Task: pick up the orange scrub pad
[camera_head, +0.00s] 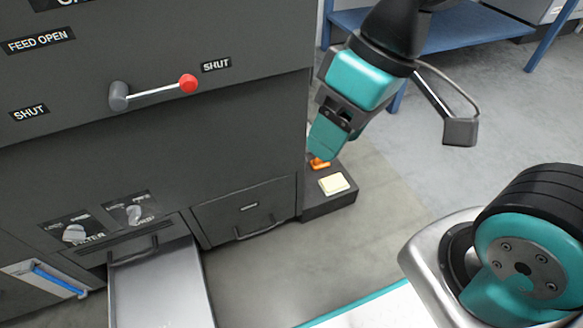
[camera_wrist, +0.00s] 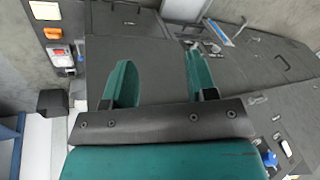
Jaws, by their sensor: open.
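The orange scrub pad (camera_head: 319,163) lies on a low dark ledge (camera_head: 330,205) at the machine's right side in the head view, partly hidden by my gripper. A cream pad (camera_head: 333,184) lies nearer on the same ledge. In the head view my gripper (camera_head: 326,143) points down and appears in front of or above the orange pad; the exact gap cannot be told. In the wrist view my gripper (camera_wrist: 160,80) is open, with nothing between its fingers. There the orange pad (camera_wrist: 52,32) shows at the upper left, outside the fingers, beside the cream pad (camera_wrist: 45,11).
A large grey machine (camera_head: 150,145) fills the left, with a red-knobbed lever (camera_head: 187,83) on its front. A metal tray (camera_head: 160,290) sticks out below. A blue table (camera_head: 460,30) stands behind. In the wrist view, a white-and-orange item (camera_wrist: 60,56) sits beside the orange pad.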

